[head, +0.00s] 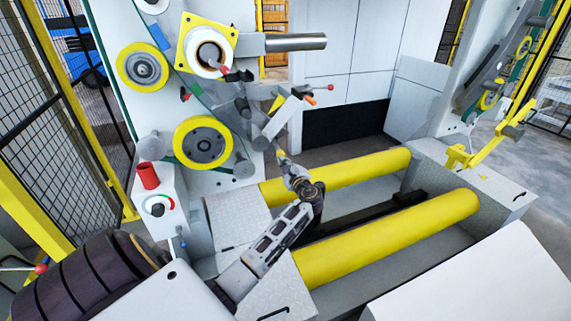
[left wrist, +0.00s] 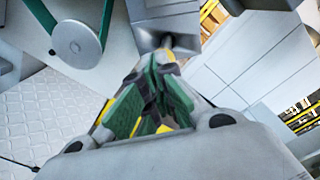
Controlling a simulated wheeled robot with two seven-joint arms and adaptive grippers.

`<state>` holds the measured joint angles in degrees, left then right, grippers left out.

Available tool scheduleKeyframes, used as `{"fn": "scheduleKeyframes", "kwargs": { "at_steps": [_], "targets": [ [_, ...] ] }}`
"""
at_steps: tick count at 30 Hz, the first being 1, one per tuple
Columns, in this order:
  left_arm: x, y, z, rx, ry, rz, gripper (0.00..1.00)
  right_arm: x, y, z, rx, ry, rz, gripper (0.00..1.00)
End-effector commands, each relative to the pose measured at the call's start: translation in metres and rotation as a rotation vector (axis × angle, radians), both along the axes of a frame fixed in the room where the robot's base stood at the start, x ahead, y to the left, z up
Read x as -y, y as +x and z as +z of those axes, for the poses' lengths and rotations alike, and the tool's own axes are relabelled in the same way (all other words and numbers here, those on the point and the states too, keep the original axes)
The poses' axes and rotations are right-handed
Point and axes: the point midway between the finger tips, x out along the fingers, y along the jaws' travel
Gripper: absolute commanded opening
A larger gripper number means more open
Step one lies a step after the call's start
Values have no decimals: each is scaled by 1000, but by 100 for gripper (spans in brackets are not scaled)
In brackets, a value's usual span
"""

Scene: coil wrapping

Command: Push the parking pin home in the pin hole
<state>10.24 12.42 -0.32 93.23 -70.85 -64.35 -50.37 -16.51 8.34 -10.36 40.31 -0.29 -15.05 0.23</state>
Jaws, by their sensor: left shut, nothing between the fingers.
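My left gripper (head: 281,157) reaches up from the lower middle to the ring machine's face, just below the grey rollers and a tilted light-grey arm (head: 284,117) with an orange tip. In the left wrist view its green-padded fingers (left wrist: 161,62) are shut and empty. Their tips are in front of a grey block (left wrist: 165,15). A small dark round end (left wrist: 166,42) shows at the block's lower edge, right at the fingertips. It may be the parking pin, but I cannot tell whether they touch or how deep it sits. The pin hole is not clearly visible. My right gripper is not in view.
Mesh fencing (head: 60,95) lines the left.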

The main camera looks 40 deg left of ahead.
Motion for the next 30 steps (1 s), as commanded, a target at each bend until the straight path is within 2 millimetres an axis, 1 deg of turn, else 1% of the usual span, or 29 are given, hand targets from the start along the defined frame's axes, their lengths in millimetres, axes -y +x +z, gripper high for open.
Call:
{"fn": "scheduleKeyframes", "kwargs": {
  "at_steps": [30],
  "targets": [
    [-13,5,0,-1,0,4,0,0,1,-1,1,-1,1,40]
  ]
}}
